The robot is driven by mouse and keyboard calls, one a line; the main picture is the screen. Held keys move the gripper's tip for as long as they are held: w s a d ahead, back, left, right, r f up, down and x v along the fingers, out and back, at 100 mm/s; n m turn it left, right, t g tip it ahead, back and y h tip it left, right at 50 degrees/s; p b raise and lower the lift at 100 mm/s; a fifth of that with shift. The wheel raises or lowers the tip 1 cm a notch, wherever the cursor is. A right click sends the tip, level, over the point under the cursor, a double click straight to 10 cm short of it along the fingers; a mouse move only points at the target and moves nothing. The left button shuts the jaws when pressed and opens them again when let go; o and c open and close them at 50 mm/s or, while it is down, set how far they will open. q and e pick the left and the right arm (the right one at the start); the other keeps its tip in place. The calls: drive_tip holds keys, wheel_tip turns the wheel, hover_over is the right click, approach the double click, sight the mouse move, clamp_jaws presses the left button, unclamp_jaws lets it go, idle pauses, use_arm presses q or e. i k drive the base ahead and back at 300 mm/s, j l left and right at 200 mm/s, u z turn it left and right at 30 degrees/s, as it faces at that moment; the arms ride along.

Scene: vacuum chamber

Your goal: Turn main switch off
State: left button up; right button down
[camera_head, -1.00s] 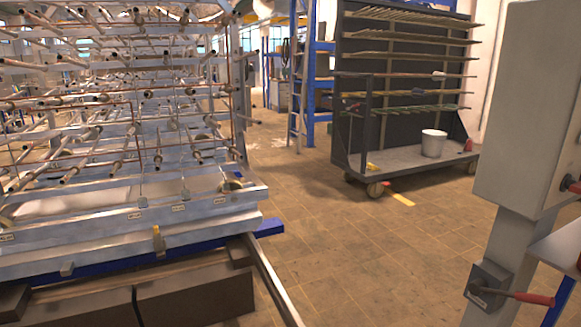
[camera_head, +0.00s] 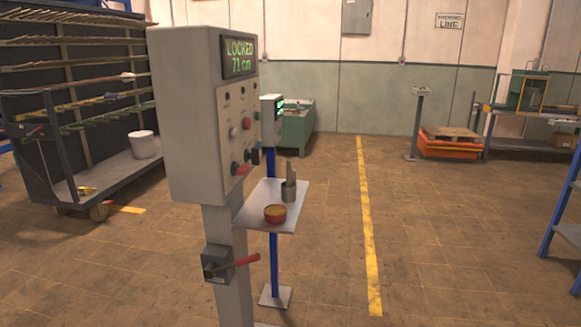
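A grey control cabinet (camera_head: 190,120) stands on a post left of centre in the head view. Its display (camera_head: 239,58) reads "LOCKED 71 cm" in green. Its front panel, seen at a steep angle, has small knobs and buttons, among them a red one (camera_head: 247,123). Low on the panel is a dark switch with a red handle (camera_head: 243,169). I cannot tell which one is the main switch. Neither of my grippers is in view.
A small shelf (camera_head: 262,220) beside the cabinet holds a reddish bowl (camera_head: 275,214) and a metal cup (camera_head: 289,191). A wheeled rack (camera_head: 85,150) with a white bucket (camera_head: 144,145) stands at left. Open floor (camera_head: 450,240) lies to the right, crossed by a yellow line (camera_head: 369,240).

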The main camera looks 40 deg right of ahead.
sight(235, 169)
drive_tip(key=z, duration=0.95)
